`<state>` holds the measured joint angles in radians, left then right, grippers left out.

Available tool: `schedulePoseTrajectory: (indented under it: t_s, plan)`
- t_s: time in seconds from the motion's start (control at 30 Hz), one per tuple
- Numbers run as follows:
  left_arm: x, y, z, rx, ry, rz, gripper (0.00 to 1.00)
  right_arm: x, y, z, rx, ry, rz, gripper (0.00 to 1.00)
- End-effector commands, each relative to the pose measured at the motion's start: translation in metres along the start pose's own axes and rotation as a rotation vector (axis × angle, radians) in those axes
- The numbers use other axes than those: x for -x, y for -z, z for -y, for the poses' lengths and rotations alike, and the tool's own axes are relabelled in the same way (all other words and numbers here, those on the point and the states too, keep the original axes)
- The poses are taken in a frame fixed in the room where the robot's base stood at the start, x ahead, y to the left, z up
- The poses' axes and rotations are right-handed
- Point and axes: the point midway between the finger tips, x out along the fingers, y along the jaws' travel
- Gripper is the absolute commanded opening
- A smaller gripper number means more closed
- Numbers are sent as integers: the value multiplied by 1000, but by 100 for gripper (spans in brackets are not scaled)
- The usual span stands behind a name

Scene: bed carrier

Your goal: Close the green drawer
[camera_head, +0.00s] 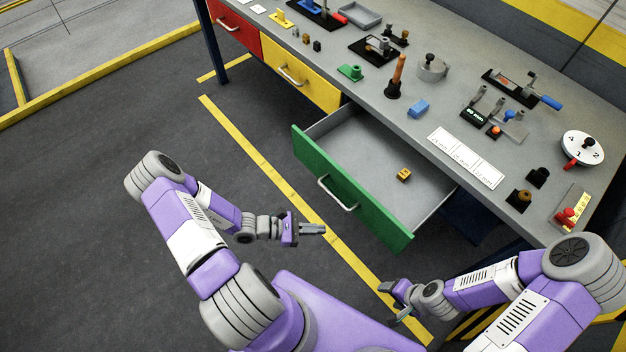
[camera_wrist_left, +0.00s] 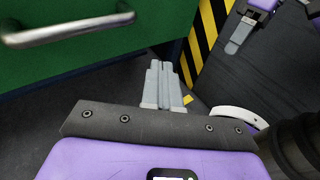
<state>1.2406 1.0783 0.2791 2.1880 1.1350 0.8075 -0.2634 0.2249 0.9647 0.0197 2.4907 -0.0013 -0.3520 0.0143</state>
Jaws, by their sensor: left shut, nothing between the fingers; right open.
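The green drawer (camera_head: 350,190) stands pulled out from the workbench in the head view, with a small yellow-brown block (camera_head: 403,174) inside it. Its silver handle (camera_head: 337,193) is on the green front. My left gripper (camera_head: 322,229) is shut and empty, in front of the drawer and apart from the handle. In the left wrist view its fingers (camera_wrist_left: 162,85) are together, with the green front (camera_wrist_left: 70,55) and the handle (camera_wrist_left: 70,30) at upper left. My right gripper (camera_head: 390,296) is open, low in front of the drawer's right corner.
The grey workbench top (camera_head: 400,115) holds several tools, levers and knobs. The yellow drawer (camera_head: 300,78) and red drawer (camera_head: 234,27) to the left look shut. A yellow floor line (camera_head: 262,162) runs below the drawer. The floor at left is clear.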

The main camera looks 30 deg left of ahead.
Motion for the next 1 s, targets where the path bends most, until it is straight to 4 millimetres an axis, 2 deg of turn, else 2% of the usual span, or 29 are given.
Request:
schedulePoseTrajectory:
  t_s: [0.03, 0.13, 0.23, 0.3, 0.37, 0.47, 0.57, 1.0]
  plan:
    - [18, 11, -26, 46, -149, 45, 0, -9, 0, -3, 0, 0, 0, 62]
    - [54, 18, -67, 94, -383, 118, 0, -15, 1, -6, 0, 0, 0, 62]
    - [84, 24, -91, 112, -542, 161, 0, -18, 1, -7, 0, 0, 0, 62]
    - [97, 26, -100, 117, -606, 178, 0, -20, 1, -7, 0, 0, 0, 62]
    - [101, 27, -105, 118, -634, 185, 0, -20, 1, -8, 0, 0, 0, 62]
    - [97, 26, -111, 117, -645, 189, 0, -22, 1, -8, 0, 0, 0, 62]
    - [84, 23, -120, 118, -641, 190, 0, -24, 1, -9, 0, 0, 0, 62]
    - [13, 12, -174, 118, -639, 189, 0, -42, 2, -16, 0, 0, 0, 62]
